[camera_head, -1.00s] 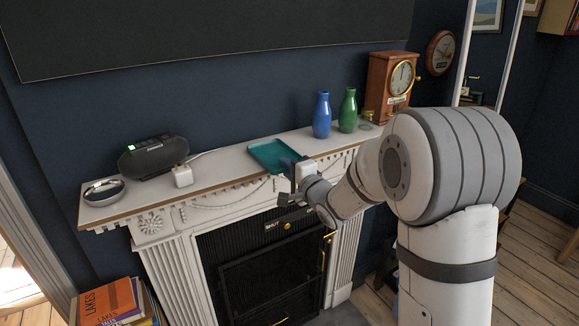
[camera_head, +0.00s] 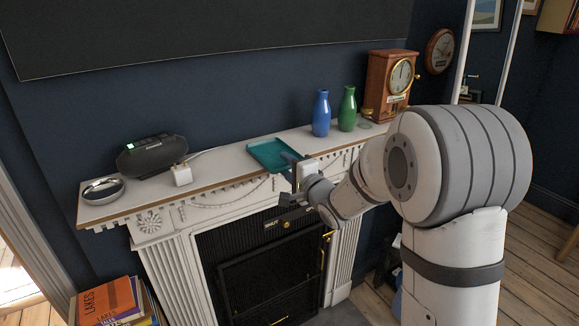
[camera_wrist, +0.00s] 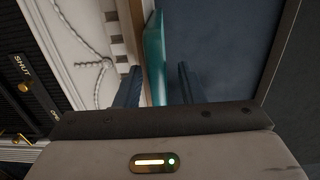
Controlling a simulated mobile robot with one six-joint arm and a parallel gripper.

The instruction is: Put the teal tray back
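The teal tray (camera_head: 268,153) lies on the white mantel shelf (camera_head: 222,172), near the middle, left of the blue vase. In the head view my gripper (camera_head: 290,178) is at the tray's front right corner, one finger at tray height and the other lower. In the wrist view the teal tray (camera_wrist: 155,58) shows edge-on between the two fingers of my gripper (camera_wrist: 157,78), with a gap on each side. My gripper is open around the tray's edge. My gripper hides part of the tray's near right corner.
A blue vase (camera_head: 321,114), a green vase (camera_head: 347,109) and a wooden clock (camera_head: 390,82) stand to the right on the shelf. A black speaker (camera_head: 152,156), a white cube (camera_head: 182,175) and a round silver dish (camera_head: 102,190) stand to the left. The fireplace (camera_head: 262,262) is below.

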